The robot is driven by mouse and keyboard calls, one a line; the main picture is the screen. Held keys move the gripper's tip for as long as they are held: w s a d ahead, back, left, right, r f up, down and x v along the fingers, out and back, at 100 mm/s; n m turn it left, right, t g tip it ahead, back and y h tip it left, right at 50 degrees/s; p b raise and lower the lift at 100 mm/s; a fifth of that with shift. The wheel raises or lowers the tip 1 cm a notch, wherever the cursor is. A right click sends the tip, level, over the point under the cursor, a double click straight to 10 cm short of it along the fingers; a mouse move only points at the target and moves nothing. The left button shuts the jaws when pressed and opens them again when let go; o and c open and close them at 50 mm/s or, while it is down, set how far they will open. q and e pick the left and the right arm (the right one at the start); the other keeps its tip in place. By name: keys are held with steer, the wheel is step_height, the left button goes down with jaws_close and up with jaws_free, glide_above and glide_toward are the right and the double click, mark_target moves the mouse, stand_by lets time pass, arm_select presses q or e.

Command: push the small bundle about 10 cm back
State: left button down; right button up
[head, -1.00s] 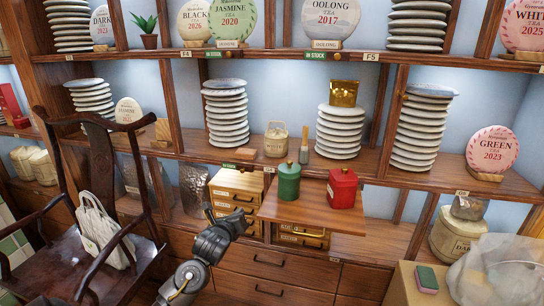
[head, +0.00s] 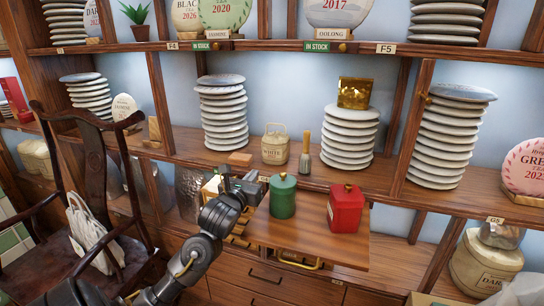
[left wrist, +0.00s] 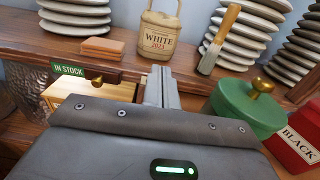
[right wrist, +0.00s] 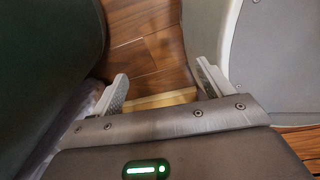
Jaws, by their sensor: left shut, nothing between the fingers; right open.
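The small bundle (head: 275,147) is a beige wrapped packet with a top loop and a "WHITE" label. It stands upright on the middle shelf, between the plate stacks. It also shows in the left wrist view (left wrist: 158,32), just beyond my finger tips. My left gripper (head: 262,181) is shut and empty, in front of and below the bundle in the head view, pointing toward it. In the left wrist view the shut fingers (left wrist: 161,78) appear apart from the bundle, though the exact gap is hard to tell. My right gripper (right wrist: 161,76) is open and empty, over wooden floor.
A terracotta block (head: 240,158) lies left of the bundle; a wooden-handled brush (head: 306,153) stands right. Plate stacks (head: 224,115) (head: 348,138) flank them. A green canister (head: 283,196) and red canister (head: 345,208) stand on the pull-out board, close to my left gripper's right.

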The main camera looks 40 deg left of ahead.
mark_target(271, 153)
arm_select(q)
steer(key=p+x, duration=0.3)
steer(key=x, duration=0.9)
steer(key=shift+w+a, duration=0.2)
steer(key=shift+w, duration=0.05)
steer(key=shift+w+a, duration=0.2)
steer(key=shift+w, duration=0.3)
arm_select(e)
steer(key=shift+s+a+r, duration=0.15)
steer(key=shift+a+r, duration=0.6)
steer(key=shift+a, duration=0.15)
steer(key=shift+s+a+r, duration=0.1)
steer(key=shift+a+r, duration=0.6)
steer(key=shift+a, duration=0.15)
